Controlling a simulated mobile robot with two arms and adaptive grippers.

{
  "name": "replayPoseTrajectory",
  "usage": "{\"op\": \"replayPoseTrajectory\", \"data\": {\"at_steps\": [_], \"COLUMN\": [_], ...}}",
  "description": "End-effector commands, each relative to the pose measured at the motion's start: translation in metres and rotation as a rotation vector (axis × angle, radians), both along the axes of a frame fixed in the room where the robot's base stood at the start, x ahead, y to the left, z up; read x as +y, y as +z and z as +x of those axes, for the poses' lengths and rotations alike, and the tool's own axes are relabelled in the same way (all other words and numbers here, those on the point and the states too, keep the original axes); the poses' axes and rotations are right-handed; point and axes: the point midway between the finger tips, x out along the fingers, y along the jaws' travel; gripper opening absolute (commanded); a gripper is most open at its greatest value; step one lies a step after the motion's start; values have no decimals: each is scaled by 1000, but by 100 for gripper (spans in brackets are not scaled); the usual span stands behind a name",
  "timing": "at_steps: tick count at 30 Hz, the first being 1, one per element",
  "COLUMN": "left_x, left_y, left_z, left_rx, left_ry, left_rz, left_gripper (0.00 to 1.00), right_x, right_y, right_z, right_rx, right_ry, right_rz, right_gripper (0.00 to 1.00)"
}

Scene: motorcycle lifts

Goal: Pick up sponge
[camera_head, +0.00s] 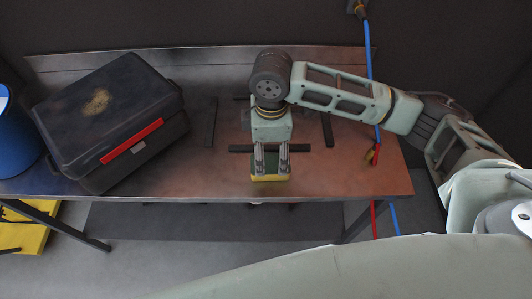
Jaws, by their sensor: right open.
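The sponge (270,179), yellow below with a dark green upper face, lies near the front edge of the brown metal workbench (370,182). My right gripper (270,170) points down at the sponge in the head view, its two fingers apart, one over each side of the sponge. Whether the fingers touch the sponge cannot be told. The gripper hides part of the sponge's back. My left gripper is not in view.
A large black toolbox (75,130) with a red latch stands on the bench's left. A blue bin (15,140) is at the far left. Dark strips (211,122) lie around the arm. A blue hose (369,40) hangs at the right. The bench between toolbox and gripper is mostly clear.

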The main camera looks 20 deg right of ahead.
Motion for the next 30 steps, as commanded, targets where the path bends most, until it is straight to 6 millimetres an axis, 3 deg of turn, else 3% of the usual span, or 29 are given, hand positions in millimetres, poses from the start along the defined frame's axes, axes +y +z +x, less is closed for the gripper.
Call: {"op": "replayPoseTrajectory", "data": {"at_steps": [6,10,14,21,24,30], "left_x": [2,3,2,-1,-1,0], "left_y": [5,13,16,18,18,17], "left_z": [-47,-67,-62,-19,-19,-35], "left_rx": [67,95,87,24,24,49], "left_ry": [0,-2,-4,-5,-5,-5], "left_rz": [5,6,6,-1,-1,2], "left_gripper": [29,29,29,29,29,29], "right_x": [-1,-2,-1,-1,-1,-1], "right_y": [-24,-43,-61,-69,-69,-69], "right_z": [1,6,7,7,7,7], "right_rx": [3,2,0,-2,-2,-2], "right_ry": [-1,-3,-1,0,0,0], "right_rz": [0,-1,0,1,1,1], "right_gripper": [70,70,70,70,69,51]}}
